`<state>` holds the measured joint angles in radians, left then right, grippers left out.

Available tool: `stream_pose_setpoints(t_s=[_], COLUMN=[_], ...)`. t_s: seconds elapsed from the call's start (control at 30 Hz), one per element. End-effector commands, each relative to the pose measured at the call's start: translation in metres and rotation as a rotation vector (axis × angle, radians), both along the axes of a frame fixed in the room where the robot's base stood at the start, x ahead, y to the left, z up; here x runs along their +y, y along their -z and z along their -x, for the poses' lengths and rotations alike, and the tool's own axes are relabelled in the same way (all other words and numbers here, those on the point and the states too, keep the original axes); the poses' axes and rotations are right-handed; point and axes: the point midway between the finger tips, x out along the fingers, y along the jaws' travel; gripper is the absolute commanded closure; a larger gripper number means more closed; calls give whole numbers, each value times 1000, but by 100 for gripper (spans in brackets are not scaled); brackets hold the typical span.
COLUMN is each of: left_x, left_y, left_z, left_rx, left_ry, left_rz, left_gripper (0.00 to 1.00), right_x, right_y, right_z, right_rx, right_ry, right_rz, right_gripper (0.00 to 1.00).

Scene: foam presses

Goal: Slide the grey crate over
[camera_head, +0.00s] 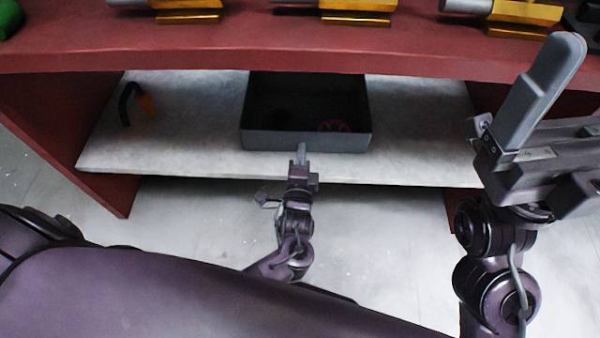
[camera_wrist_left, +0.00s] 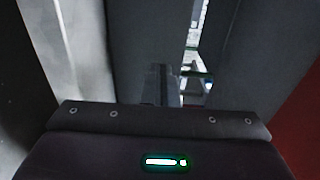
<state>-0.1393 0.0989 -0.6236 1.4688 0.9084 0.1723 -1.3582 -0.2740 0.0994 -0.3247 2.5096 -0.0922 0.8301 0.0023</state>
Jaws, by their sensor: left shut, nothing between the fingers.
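The grey crate (camera_head: 306,142) sits on the light shelf under the red bench top, near the middle. Its inside is dark, with a reddish round thing (camera_head: 334,126) in its front right part. My left gripper (camera_head: 301,150) is shut and empty, its fingertips at the middle of the crate's front wall; I cannot tell whether they touch it. In the left wrist view the shut fingers (camera_wrist_left: 161,85) point at large grey surfaces. My right gripper (camera_head: 550,75) is raised at the right, apart from the crate; I cannot tell if its fingers are open.
The red bench top (camera_head: 230,53) overhangs the shelf and carries several yellow metal pieces (camera_head: 357,15). A red side panel (camera_head: 75,140) stands at the left.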

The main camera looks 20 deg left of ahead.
Motion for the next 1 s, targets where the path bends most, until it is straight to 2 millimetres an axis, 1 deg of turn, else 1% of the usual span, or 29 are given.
stream_pose_setpoints(t_s=[0.03,0.17,0.53,0.6,0.67,0.77,0.9,1.0], left_x=[2,3,4,5,8,14,24,28], left_y=[2,1,0,-1,-2,-3,-1,1], left_z=[-5,-13,-15,-19,-29,-52,-88,-107], left_rx=[-1,0,1,0,-3,-4,-3,-2], left_ry=[0,0,0,0,-1,-2,-3,-2], left_rz=[0,0,0,-1,-2,-1,-1,-1], left_gripper=[100,100,100,100,100,100,100,100], right_x=[0,0,0,0,0,0,0,0], right_y=[2,2,-1,-2,-3,-4,2,6], right_z=[1,1,2,2,2,2,1,0], right_rx=[-8,-14,-22,-22,-21,-17,-5,-3], right_ry=[-1,-1,-2,-2,-2,-2,-2,-2], right_rz=[-1,-2,-4,-4,-4,-5,-7,-6], right_gripper=[0,0,0,0,0,0,0,0])
